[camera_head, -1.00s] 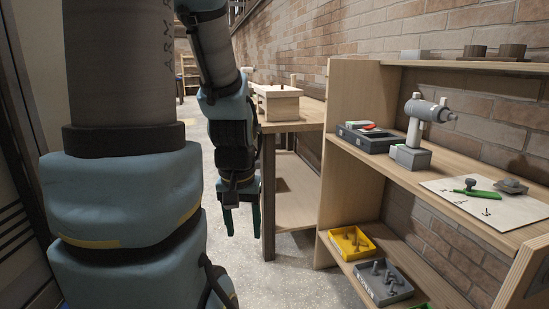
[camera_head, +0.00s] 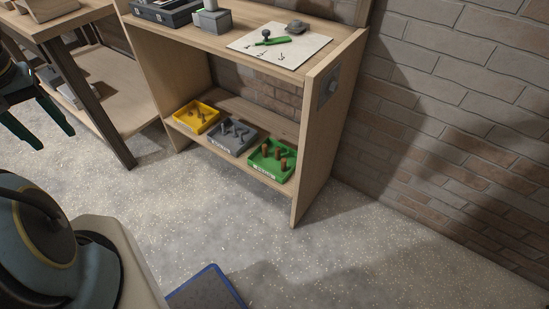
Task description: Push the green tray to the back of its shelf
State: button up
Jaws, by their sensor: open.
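The green tray (camera_head: 263,167) sits at the right end of the lower shelf (camera_head: 225,161), close to the shelf's front edge. It holds several brown cylindrical pieces and has a pale label on its front wall. Bare shelf shows behind it, up to the brick wall. My gripper (camera_head: 52,138) is at the far left of the view, with its two dark green fingers apart and nothing between them. It is well to the left of the green tray and does not touch it.
A grey tray (camera_head: 231,136) and a yellow tray (camera_head: 196,118) stand left of the green one. A wooden side panel (camera_head: 318,150) closes the shelf on the right. A wooden table (camera_head: 108,120) stands at left. A blue-edged item (camera_head: 207,290) lies on the floor. Floor before the shelf is clear.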

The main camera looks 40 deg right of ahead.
aim_at(269, 166)
jog(key=l+u, duration=0.2)
jog(key=u, duration=0.4)
jog(key=k+l+u, duration=0.3)
jog(key=l, duration=0.2)
jog(key=k+l+u, duration=0.25)
jog(key=k+l, duration=0.5)
jog(key=l, duration=0.2)
jog(key=u, duration=0.05)
